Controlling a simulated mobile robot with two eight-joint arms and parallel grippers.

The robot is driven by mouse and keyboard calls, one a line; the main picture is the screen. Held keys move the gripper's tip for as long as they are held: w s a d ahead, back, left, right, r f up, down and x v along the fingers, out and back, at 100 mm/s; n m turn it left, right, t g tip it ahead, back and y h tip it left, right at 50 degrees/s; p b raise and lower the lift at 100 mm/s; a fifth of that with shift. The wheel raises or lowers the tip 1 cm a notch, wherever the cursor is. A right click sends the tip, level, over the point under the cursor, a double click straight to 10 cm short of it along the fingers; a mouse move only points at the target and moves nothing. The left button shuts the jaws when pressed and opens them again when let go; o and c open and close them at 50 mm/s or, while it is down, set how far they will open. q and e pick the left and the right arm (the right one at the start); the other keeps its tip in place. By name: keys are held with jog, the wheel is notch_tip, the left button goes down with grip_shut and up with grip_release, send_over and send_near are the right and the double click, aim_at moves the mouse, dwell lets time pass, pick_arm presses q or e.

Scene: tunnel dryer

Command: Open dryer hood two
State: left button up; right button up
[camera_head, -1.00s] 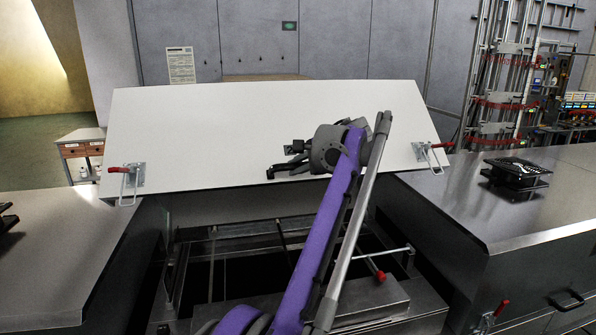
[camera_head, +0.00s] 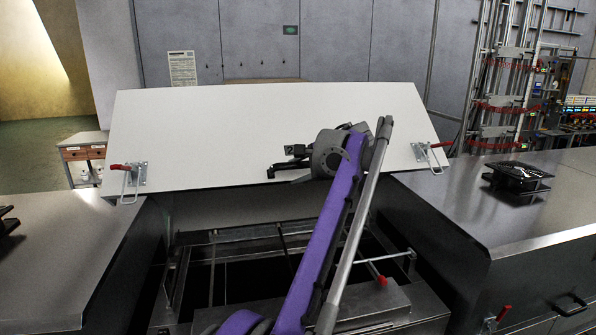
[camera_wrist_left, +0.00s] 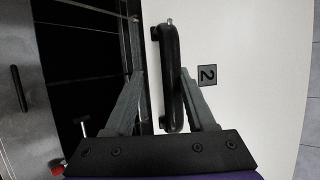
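The white hood panel (camera_head: 220,130) stands raised and tilted over the open dryer bay, with its top edge toward the back wall. In the left wrist view the hood (camera_wrist_left: 255,100) carries a dark plate with the number 2 (camera_wrist_left: 207,75) and a black bar handle (camera_wrist_left: 170,80). My left gripper (camera_head: 285,165) is at the panel's front face, right of its middle. In the left wrist view my left gripper (camera_wrist_left: 160,65) has its fingers apart, with the handle between them. The right finger is close against the handle; a gap shows on the left side. My right gripper is out of view.
Red-handled latches sit at the hood's left (camera_head: 128,175) and right (camera_head: 428,153) edges. The open bay (camera_head: 250,270) shows a metal frame inside. Flat grey dryer tops flank it left (camera_head: 60,250) and right (camera_head: 470,210). A black fan-like unit (camera_head: 517,177) lies on the right top.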

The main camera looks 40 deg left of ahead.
pick_arm(q)
jog(key=shift+d, duration=0.1)
jog(key=v, duration=1)
jog(key=shift+d, duration=0.2)
jog(key=shift+d+r, duration=0.1)
jog(key=shift+r, duration=0.05)
